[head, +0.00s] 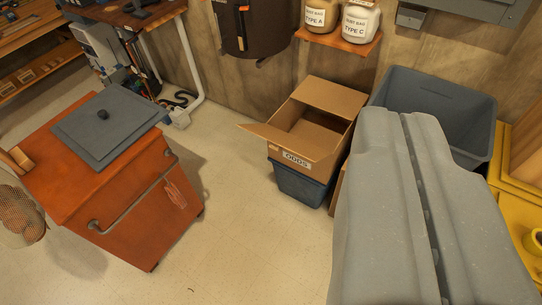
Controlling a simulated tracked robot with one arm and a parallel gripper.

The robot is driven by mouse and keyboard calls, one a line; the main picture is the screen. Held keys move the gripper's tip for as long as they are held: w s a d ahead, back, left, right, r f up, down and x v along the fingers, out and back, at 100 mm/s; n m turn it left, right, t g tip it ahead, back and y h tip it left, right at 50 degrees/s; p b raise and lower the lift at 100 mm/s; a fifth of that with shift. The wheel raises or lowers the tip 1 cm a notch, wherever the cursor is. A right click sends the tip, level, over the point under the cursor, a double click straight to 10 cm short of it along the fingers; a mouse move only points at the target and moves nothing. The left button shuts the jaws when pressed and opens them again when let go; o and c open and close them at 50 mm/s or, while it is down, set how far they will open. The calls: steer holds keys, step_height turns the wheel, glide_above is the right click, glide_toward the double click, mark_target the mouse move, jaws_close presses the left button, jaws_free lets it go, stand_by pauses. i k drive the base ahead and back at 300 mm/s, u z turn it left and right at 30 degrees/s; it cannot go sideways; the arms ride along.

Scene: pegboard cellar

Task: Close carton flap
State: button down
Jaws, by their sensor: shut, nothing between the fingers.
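An open cardboard carton (312,152) with a label reading ODDS stands upright on a dark blue bin (297,186), near the wall. Its front left flap (281,140) sticks outward to the left. Its back flap (331,95) stands up at the far side. The carton's inside looks empty where I can see it. My gripper (405,118) is shut, large in the right foreground.
An orange chest (128,222) with a bar handle and a grey lid (107,120) on top stands at left. A large grey bin (440,98) is behind my gripper. A wall shelf (345,40) holds tubs above the carton. The floor (240,235) between chest and carton is clear.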

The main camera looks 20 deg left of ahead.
mark_target(279, 140)
steer(key=z, duration=0.05)
steer(key=i, duration=1)
steer(key=u, duration=0.05)
